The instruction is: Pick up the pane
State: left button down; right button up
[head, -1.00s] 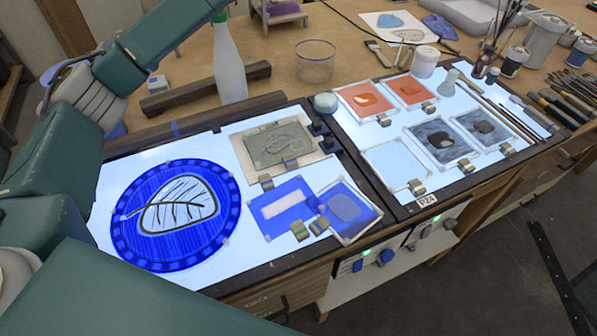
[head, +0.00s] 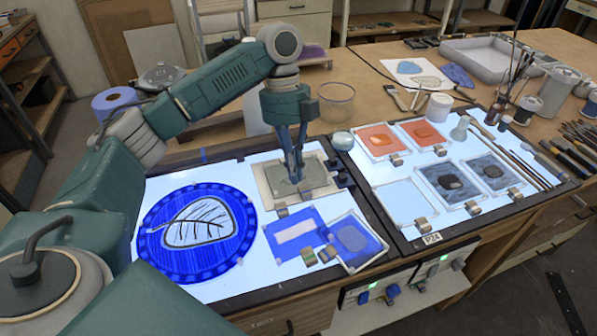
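Several panes lie on two lit panels. A grey-green pane (head: 318,190) with a pale border lies at the back of the left panel. My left gripper (head: 294,181) points down over it, its fingertips at or just above its surface. The fingers look close together, and the gap is hard to judge. A large round blue pane (head: 160,265) with a leaf design lies to the left. Two blue rectangular panes (head: 275,246) (head: 375,245) lie in front of the grey-green one. My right gripper is not in view.
The right panel holds orange panes (head: 373,138), dark grey panes (head: 430,170) and a clear pane (head: 400,208), with small clips at their edges. Brushes (head: 520,160) lie at its right. A glass jar (head: 337,103) and a white pot (head: 439,107) stand behind.

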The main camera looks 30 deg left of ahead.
aim_at(304, 212)
pick_arm(q)
jog(key=p+x, duration=0.1)
jog(key=x, duration=0.5)
jog(key=shift+s+d+f+p, duration=0.1)
jog(key=shift+f+p, duration=0.2)
jog(key=shift+f, duration=0.05)
jog(key=shift+d+f, duration=0.1)
jog(key=shift+f, duration=0.3)
jog(key=shift+d, duration=0.1)
jog(key=shift+s+d+r+p, duration=0.15)
jog(key=shift+s+d+p, duration=0.8)
jog(key=shift+d+p, duration=0.25)
